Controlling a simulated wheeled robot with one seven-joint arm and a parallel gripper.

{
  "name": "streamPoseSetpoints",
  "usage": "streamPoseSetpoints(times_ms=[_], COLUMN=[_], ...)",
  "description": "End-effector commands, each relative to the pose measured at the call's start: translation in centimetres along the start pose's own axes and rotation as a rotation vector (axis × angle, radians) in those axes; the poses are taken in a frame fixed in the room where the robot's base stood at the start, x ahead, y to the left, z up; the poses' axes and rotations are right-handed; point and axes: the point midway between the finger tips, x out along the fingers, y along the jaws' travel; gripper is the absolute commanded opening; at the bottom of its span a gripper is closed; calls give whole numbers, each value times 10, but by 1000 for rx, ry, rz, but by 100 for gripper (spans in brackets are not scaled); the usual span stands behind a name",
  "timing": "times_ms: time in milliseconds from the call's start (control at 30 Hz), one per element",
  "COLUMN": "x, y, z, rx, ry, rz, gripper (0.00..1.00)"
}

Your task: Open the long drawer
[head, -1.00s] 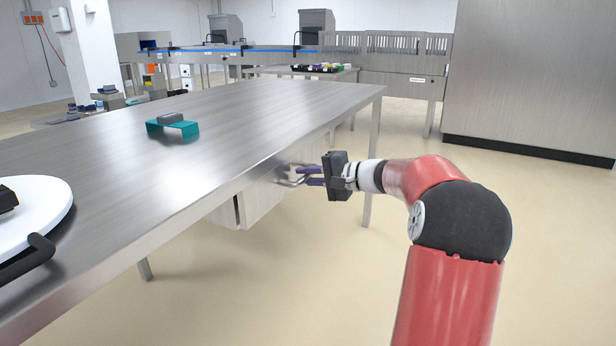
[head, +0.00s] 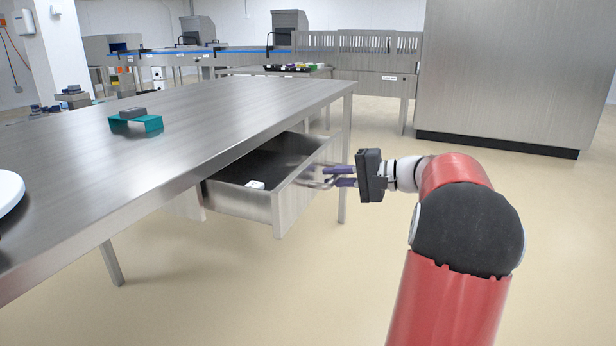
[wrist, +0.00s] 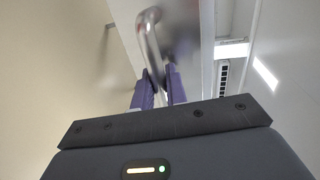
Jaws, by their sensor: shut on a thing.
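The long drawer (head: 279,213) under the steel table is pulled well out, and its dark inside shows. A small white object (head: 254,185) lies in it near the front left. My gripper (head: 328,178) is at the drawer's front face, its purple fingers shut on the metal bar handle (head: 306,182). In the wrist view the handle (wrist: 150,45) runs up from between the two fingertips (wrist: 158,88) to the drawer front. The far end of the handle is blurred in the head view.
The steel tabletop (head: 190,130) overhangs the drawer. A teal stand (head: 137,123) with a grey block and a white round plate (head: 8,190) are on it. A table leg (head: 346,165) stands behind my gripper. The floor (head: 270,300) in front is clear.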

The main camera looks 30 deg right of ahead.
Motion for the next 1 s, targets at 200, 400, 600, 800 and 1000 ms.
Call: streamPoseSetpoints(times_ms=[200,400,600,800,1000], x=[-46,-71,-81,-83,-83], y=[10,15,17,18,18], z=[0,0,0,0,0], rx=[3,2,2,2,2], ry=[0,-2,-3,-4,-4], rz=[3,2,2,2,2], gripper=[0,0,0,0,16])
